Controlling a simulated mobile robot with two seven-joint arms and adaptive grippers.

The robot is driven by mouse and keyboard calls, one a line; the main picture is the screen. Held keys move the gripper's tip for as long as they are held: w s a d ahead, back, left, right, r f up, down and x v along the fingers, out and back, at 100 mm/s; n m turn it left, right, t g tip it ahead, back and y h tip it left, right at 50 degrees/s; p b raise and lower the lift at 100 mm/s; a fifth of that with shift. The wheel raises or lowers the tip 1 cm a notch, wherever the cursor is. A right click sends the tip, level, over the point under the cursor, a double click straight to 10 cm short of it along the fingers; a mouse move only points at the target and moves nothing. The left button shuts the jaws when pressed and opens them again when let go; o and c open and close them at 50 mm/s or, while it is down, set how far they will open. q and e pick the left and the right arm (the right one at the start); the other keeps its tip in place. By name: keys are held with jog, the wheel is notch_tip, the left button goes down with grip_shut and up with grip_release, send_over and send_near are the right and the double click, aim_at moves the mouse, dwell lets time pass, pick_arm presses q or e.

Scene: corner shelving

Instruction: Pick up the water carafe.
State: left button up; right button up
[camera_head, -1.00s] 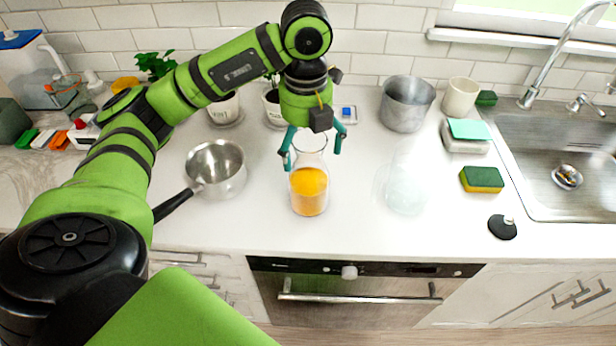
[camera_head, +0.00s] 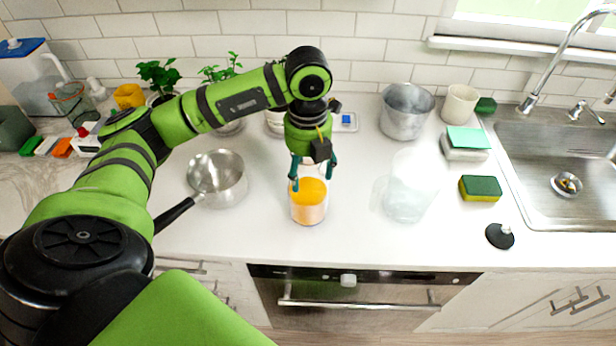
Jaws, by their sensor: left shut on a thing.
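A glass carafe (camera_head: 309,208) with orange contents stands on the white counter near the middle. My left gripper (camera_head: 312,174) comes down from above, with its teal fingers closed around the upper part of this carafe. The fingers and palm hide part of its neck and rim. A second clear glass vessel (camera_head: 405,195) stands to the right, pale and see-through, apart from the gripper. I cannot tell whether it holds water. My right gripper is not in view.
A saucepan (camera_head: 219,178) is left of the carafe, its handle under my left arm. A metal pot (camera_head: 407,110), cup (camera_head: 460,104), sponge (camera_head: 480,187) and black lid (camera_head: 500,236) are to the right, beside the sink (camera_head: 560,215). Counter in front of the carafe is clear.

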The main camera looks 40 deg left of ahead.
pick_arm(q)
jog(key=shift+r, duration=0.15)
notch_tip(320, 180, up, 10)
jog(key=b, duration=0.1)
dwell(1.0)
dwell(0.8)
